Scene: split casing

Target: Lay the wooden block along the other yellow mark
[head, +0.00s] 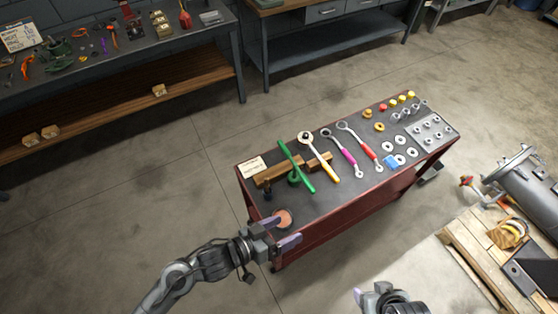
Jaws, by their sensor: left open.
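The brown wooden block (270,176) lies on the dark top of the red cart (330,202), toward its left end. A green tool (296,167) and a yellow-handled ratchet (320,158) cross over it and hide part of it. I cannot make out any yellow mark on the cart top. My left gripper (289,230) is open and empty at the cart's near left corner, apart from the block and close to a round copper-coloured disc (284,217). My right gripper (372,295) is only partly in view at the bottom edge, away from the cart; its fingers are unclear.
A white card (250,164) lies at the cart's left corner. Magenta (343,153) and red (360,143) handled tools lie right of the block. White rings and a grey plate (432,132) fill the right end. A pallet (480,258) stands on the floor at right.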

